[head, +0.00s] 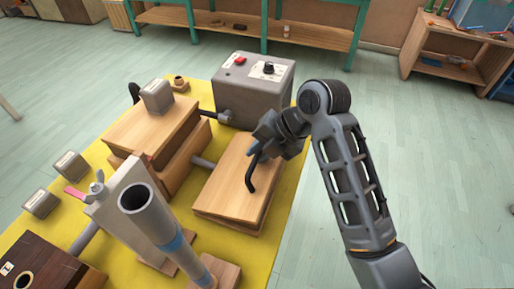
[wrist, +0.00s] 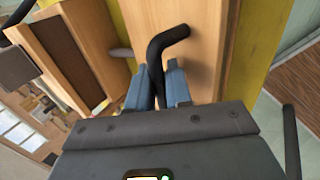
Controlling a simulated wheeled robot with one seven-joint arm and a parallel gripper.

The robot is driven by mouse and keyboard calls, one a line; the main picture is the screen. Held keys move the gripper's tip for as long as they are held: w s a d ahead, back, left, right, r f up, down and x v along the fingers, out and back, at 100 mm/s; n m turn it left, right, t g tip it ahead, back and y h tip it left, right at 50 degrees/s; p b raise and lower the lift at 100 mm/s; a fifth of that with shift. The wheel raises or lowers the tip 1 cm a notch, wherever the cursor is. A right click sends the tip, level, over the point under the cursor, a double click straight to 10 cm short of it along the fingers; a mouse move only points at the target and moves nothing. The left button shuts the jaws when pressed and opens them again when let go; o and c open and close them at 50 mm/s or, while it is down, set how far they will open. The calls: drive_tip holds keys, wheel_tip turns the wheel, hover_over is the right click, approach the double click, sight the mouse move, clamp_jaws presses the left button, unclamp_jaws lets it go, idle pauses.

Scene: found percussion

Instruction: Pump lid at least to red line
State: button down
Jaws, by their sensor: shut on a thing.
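A light wooden lid (head: 232,190) tops a low wooden box or bellows at the middle of the yellow mat, tilted slightly. A black bent handle (head: 250,178) stands on it. My gripper (head: 256,153) reaches in from the right, over the lid's upper right part. In the wrist view, my gripper (wrist: 158,88) has its blue-grey fingers shut on either side of the black handle (wrist: 166,42), with the bent end sticking out past the fingertips. The wooden lid also shows behind it in the wrist view (wrist: 205,45). I cannot make out a red line in either view.
A grey box (head: 255,95) with a red button and black knob stands behind the lid. A wooden box (head: 150,125) is to its left. A grey tube (head: 150,215) stands front left. The yellow mat (head: 205,95) lies underneath; floor to the right is clear.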

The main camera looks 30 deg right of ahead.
sight(268, 163)
drive_tip(key=shift+s+d+f, duration=0.15)
drive_tip(key=shift+f, duration=0.1)
drive_tip(key=shift+s+d+f+b, duration=0.25)
drive_tip(key=shift+s+f+b, duration=0.1)
drive_tip(key=shift+f, duration=0.35)
drive_tip(key=shift+s+d+f+b, duration=0.15)
drive_tip(key=shift+s+f+b, duration=0.1)
drive_tip(key=shift+f, duration=0.2)
drive_tip(key=shift+s+d+f+b, duration=0.1)
drive_tip(key=shift+s+f+b, duration=0.1)
drive_tip(key=shift+f, duration=0.2)
drive_tip(key=shift+w, duration=0.1)
drive_tip(key=shift+r, duration=0.1)
drive_tip(key=shift+w+a+r+p, duration=0.15)
drive_tip(key=shift+w+r+p, duration=0.05)
drive_tip(key=shift+r+p, duration=0.3)
drive_tip(key=shift+w+a+r+p, duration=0.2)
drive_tip(key=shift+r+p, duration=0.15)
drive_tip(key=shift+r, duration=0.15)
drive_tip(key=shift+w, duration=0.1)
